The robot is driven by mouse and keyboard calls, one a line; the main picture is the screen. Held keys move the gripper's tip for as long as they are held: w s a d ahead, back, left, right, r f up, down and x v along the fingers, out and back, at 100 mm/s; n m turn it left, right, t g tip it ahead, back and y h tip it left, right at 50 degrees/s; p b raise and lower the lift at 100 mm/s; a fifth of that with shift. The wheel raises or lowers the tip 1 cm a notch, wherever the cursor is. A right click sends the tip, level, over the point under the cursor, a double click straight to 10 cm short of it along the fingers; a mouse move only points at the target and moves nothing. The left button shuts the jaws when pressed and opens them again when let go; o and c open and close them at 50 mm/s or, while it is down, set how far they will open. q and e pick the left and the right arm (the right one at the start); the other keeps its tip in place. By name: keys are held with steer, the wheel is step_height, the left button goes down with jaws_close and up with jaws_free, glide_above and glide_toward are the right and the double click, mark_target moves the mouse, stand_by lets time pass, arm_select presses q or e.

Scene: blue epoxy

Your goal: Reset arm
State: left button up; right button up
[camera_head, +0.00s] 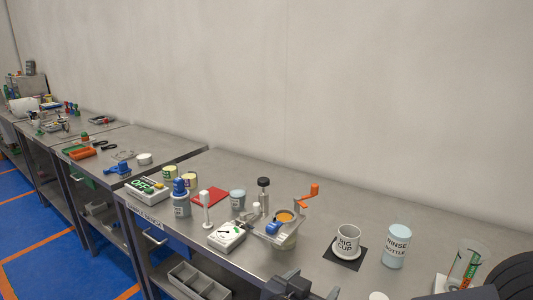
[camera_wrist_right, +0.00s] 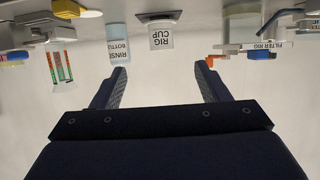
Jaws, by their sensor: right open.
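My right gripper (camera_head: 290,284) shows as a dark shape at the bottom edge of the head view, above the front of the near steel table (camera_head: 345,275). In the right wrist view, my right gripper (camera_wrist_right: 161,80) has its two dark fingers wide apart with nothing between them. That view is upside down, with the bench items along its top. My left gripper is not in view.
More cluttered tables stand left. The table's back strip is clear.

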step_height(320, 180, up, 12)
steer(key=w+d+n+t+y+p, duration=0.1)
steer(key=d+n+t+y+p, duration=0.3)
steer(key=y, duration=0.8)
arm_select(q)
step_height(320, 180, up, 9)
steer(key=p, duration=0.4)
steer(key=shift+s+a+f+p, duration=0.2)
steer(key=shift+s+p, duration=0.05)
steer(key=shift+p, duration=0.05)
arm_select(e)
steer(key=s+d+f+g, duration=0.2)
steer(key=s+f+g, duration=0.1)
steer(key=s, duration=0.3)
steer(key=s+d+f+g, duration=0.3)
steer(key=s, duration=0.4)
steer(key=s+d+f+n+g, duration=0.1)
steer(key=s+d+f+g, duration=0.1)
steer(key=s, duration=0.5)
steer(key=shift+d+f+g, duration=0.25)
steer(key=shift+f+g, duration=0.5)
steer(key=shift+g, duration=0.25)
